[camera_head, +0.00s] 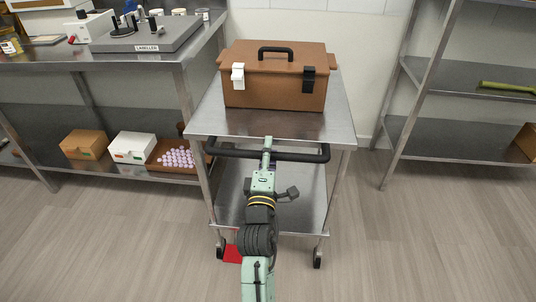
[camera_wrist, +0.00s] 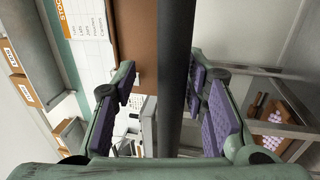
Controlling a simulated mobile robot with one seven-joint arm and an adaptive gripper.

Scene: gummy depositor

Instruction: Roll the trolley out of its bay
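The steel trolley (camera_head: 208,118) stands between a bench on the left and a shelf rack on the right. It has a top deck, a lower deck and dark castors. Its black handle bar (camera_head: 310,155) runs across the front edge; it also shows in the wrist view (camera_wrist: 176,70). My gripper (camera_head: 268,146) is at the middle of this bar. In the wrist view, my gripper (camera_wrist: 162,85) is open, with purple pads either side of the bar and a visible gap on the left. A red piece (camera_head: 232,253) lies low by the left front castor.
A brown toolbox (camera_head: 274,92) with a black handle sits on the trolley top. The left bench (camera_head: 110,62) carries a labeller and has boxes below. The floor (camera_head: 400,250) in front is clear.

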